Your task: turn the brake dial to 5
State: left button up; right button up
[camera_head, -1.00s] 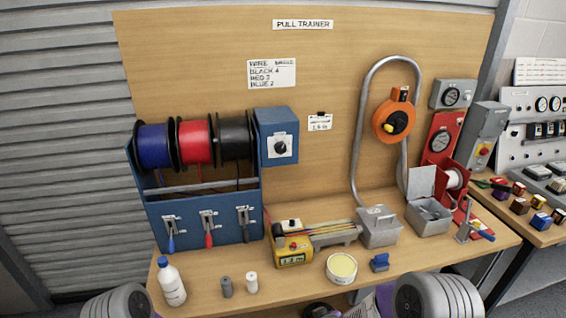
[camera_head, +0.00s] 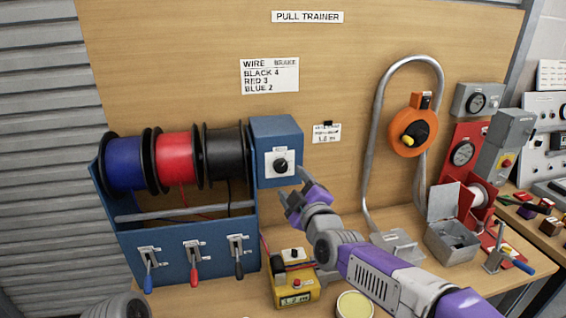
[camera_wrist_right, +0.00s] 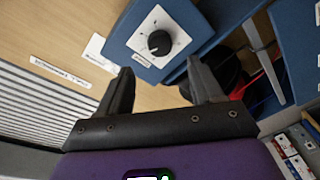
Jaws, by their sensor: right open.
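The brake dial (camera_head: 281,165) is a black knob on a white plate on the front of a blue box (camera_head: 275,130), right of the wire spools. It also shows in the right wrist view (camera_wrist_right: 159,42), beyond the fingertips, with a pale pointer mark; the scale figures are too small to read. My right gripper (camera_head: 291,187) is open and empty, just below and right of the dial, apart from it. In the right wrist view its two fingers (camera_wrist_right: 160,80) stand apart with the knob ahead between them. My left gripper is not in view.
Blue, red and black spools (camera_head: 175,160) sit left of the dial in a blue rack with levers. A wire and brake card (camera_head: 270,76) hangs above. An orange reel (camera_head: 413,130) hangs to the right.

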aim_at(281, 168)
jog(key=shift+b+x, duration=0.3)
jog(key=shift+x, duration=3.25)
jog(key=c, duration=1.1)
jog(key=shift+o, duration=0.2)
